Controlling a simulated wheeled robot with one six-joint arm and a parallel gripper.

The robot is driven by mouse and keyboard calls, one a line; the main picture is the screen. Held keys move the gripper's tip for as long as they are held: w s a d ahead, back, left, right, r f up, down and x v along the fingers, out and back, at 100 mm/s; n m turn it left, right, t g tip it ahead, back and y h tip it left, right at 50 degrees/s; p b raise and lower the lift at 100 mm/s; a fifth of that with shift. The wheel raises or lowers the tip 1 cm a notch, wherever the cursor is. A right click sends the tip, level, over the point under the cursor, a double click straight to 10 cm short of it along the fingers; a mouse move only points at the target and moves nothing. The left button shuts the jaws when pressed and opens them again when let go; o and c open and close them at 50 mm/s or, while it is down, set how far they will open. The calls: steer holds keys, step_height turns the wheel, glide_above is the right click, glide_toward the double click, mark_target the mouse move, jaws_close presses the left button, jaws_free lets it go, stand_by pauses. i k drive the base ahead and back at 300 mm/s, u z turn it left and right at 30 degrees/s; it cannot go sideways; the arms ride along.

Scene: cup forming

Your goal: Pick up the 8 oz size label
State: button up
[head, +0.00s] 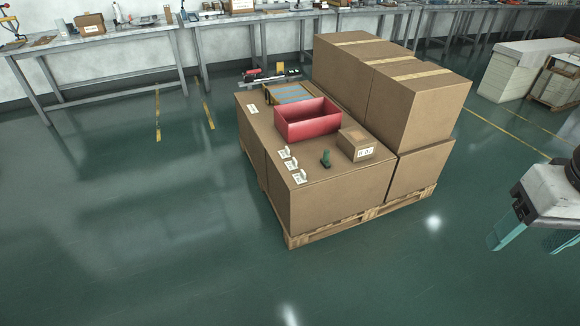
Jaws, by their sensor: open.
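Three small white labels stand in a row near the left front edge of a large cardboard box top: the far label (284,153), the middle label (291,165) and the near label (299,177). Their print is too small to read, so I cannot tell which is the 8 oz one. Another white label (252,108) lies farther back on the left. My gripper (528,245) is at the right edge, with teal fingers apart and nothing seen between them. It is well away from the labels, and part of it is cut off by the frame.
The box top (325,185) rests on a wooden pallet (345,225). It also holds a red open bin (308,127), a small carton (356,144) and a green object (326,159). Taller boxes (415,105) stand behind right. The floor left and in front is clear.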

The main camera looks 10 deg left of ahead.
mark_target(300, 178)
steer(key=z, duration=0.15)
steer(key=k, duration=0.4)
steer(key=u, duration=0.9)
steer(key=i, duration=1.25)
steer(key=z, duration=1)
steer(key=i, duration=0.45)
steer(key=z, duration=0.4)
